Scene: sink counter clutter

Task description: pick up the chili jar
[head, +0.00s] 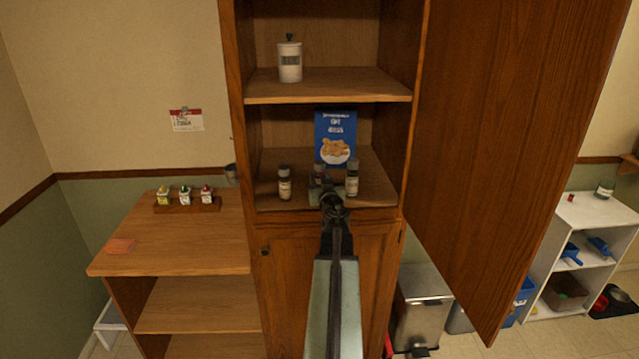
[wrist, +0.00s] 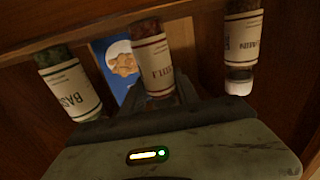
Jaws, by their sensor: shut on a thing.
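The chili jar (head: 318,172) is the middle one of three small spice jars on the cabinet's lower shelf, mostly hidden behind my gripper in the head view. In the wrist view, which shows the scene roughly upside down, the chili jar (wrist: 153,62) is centred with a cream label and reddish contents. Its label is only partly readable. My gripper (head: 326,190) is shut on it; in the wrist view the jaws (wrist: 160,98) meet the jar's lower visible part. I cannot tell whether the jar is clear of the shelf.
A blue box (head: 335,137) stands behind. A white canister (head: 289,61) is on the upper shelf. The open cabinet door (head: 510,130) bounds the right side.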

